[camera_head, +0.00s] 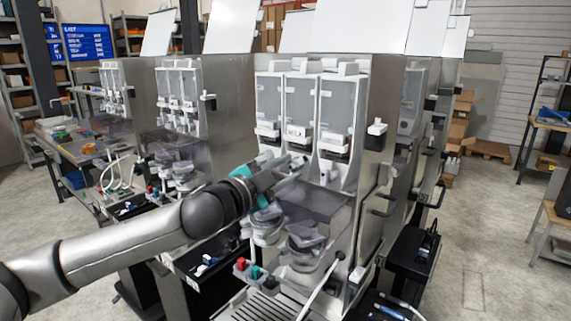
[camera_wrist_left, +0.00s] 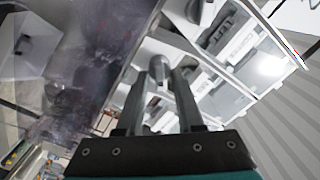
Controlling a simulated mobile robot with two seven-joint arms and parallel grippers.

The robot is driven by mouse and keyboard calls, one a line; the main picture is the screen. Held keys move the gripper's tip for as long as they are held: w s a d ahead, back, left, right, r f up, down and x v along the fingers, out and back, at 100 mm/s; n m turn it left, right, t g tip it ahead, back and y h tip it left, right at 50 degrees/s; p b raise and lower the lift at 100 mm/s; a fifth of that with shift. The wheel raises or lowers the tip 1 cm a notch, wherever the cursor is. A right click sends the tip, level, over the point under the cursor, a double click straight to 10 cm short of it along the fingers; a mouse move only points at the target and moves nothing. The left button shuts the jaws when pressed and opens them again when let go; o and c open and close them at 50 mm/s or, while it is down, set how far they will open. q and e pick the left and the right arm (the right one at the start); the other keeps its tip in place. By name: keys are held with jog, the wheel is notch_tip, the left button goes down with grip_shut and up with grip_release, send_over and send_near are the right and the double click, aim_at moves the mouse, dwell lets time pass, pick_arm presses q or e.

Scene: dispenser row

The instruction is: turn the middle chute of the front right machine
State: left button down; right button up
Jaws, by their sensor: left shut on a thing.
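The front right machine (camera_head: 345,200) is a steel cabinet with three clear canisters side by side. My left gripper (camera_head: 297,163) reaches in from the left, just under that canister, and hides most of the middle chute there. In the left wrist view, the fingers (camera_wrist_left: 160,85) are shut on a small pale chute (camera_wrist_left: 157,72) between their tips. The chute's exact turn is hard to tell. My right gripper is in neither view.
Clear mixing bowls (camera_head: 303,240) sit below my left gripper. A drip grille (camera_head: 262,306) is at the bottom. Similar machines (camera_head: 180,100) stand to the left. Black handles (camera_head: 383,205) stick out on the right side.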

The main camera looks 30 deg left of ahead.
pick_arm(q)
jog(key=m+p, duration=0.1)
jog(key=m, duration=0.2)
jog(key=shift+m, duration=0.3)
jog(key=m+p, duration=0.1)
jog(key=m, duration=0.2)
jog(key=shift+m, duration=0.3)
jog(key=m+p, duration=0.1)
jog(key=m, duration=0.2)
jog(key=m+p, duration=0.1)
jog(key=m, duration=0.1)
jog(key=shift+f+m, duration=0.2)
jog(key=shift+m, duration=0.5)
jog(key=c, duration=0.9)
grip_release()
